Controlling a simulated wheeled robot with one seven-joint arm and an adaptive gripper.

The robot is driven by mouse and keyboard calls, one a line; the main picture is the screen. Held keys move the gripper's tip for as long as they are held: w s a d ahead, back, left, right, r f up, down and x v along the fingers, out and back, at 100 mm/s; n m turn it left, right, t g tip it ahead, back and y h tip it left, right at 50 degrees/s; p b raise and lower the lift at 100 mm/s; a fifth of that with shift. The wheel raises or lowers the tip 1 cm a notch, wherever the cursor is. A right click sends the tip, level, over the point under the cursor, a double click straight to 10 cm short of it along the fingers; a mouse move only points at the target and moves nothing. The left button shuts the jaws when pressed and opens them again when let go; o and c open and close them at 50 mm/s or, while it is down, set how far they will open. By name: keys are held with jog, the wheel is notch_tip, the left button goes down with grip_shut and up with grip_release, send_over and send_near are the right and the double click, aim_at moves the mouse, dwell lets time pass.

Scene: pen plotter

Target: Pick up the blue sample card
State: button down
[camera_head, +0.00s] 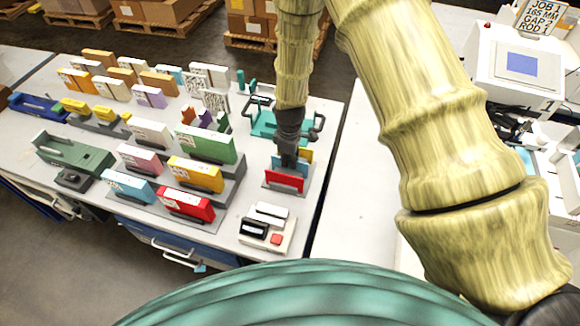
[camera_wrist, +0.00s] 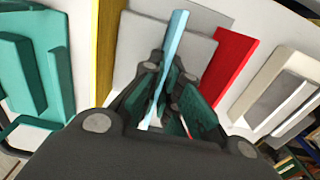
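The blue sample card (camera_wrist: 175,35) is light blue and shows nearly edge-on in the wrist view, running down between the two fingers of my gripper (camera_wrist: 167,75). The fingers are close to it on both sides; whether both pads touch it is not clear. In the head view my gripper (camera_head: 288,158) points down over a small grey card rack (camera_head: 290,190) near the table's right edge. The rack holds a red card (camera_head: 284,181) in front and a yellow card (camera_head: 306,155) behind. The gripper largely hides the blue card there.
A device with a red button (camera_head: 268,228) stands in front. Several coloured boxes on stepped stands fill the table to the left. A bare white surface (camera_head: 350,190) lies right, beyond a gap.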

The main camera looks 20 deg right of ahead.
jog(key=shift+r, duration=0.15)
jog(key=shift+r+b, duration=1.9)
jog(key=shift+r, duration=2.95)
